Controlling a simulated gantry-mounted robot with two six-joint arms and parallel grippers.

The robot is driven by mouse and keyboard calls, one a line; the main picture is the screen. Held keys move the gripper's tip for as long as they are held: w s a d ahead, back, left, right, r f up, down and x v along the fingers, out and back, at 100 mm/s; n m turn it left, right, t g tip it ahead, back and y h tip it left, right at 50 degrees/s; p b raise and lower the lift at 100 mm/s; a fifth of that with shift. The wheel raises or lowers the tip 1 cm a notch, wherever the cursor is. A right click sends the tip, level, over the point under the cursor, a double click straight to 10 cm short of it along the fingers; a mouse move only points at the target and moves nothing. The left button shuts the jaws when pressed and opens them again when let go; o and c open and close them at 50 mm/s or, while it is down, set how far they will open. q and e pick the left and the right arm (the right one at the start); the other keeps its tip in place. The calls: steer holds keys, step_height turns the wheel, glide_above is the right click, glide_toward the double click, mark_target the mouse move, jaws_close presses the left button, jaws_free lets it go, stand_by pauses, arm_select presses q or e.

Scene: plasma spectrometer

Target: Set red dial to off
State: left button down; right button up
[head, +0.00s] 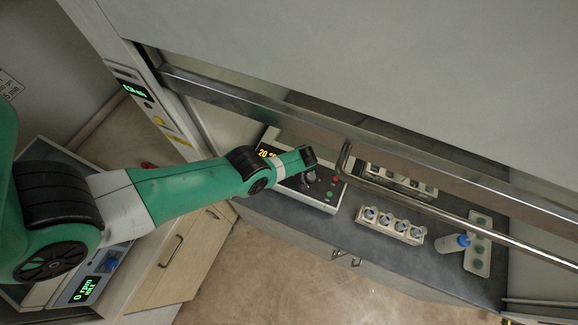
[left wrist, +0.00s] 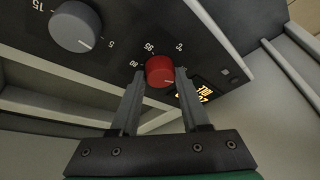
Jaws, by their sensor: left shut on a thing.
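The red dial (left wrist: 160,71) sits on a dark panel in the left wrist view, with the printed marks "80", "95" and "°C" around it. A pale pointer line shows low on its face, toward the right. My left gripper (left wrist: 158,82) is shut on the red dial, one finger on each side. In the head view my left gripper (head: 309,178) is at the front of a white device (head: 322,206) with an orange display (head: 267,153); the arm's end hides the dial there. My right gripper is in neither view.
A larger grey dial (left wrist: 76,27), marked "15" and "5", is left of the red one. Right of the device stand a vial rack (head: 391,225), a blue-capped bottle (head: 455,242) and a tray (head: 478,262). A metal handle bar (head: 440,213) crosses above the bench.

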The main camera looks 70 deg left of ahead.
arm_select(q)
steer(key=shift+n, duration=0.3)
steer(key=shift+c, duration=1.9)
jaws_free()
steer(key=p+v, duration=0.7)
steer(key=shift+r, duration=0.25)
steer(key=shift+w+d, duration=0.1)
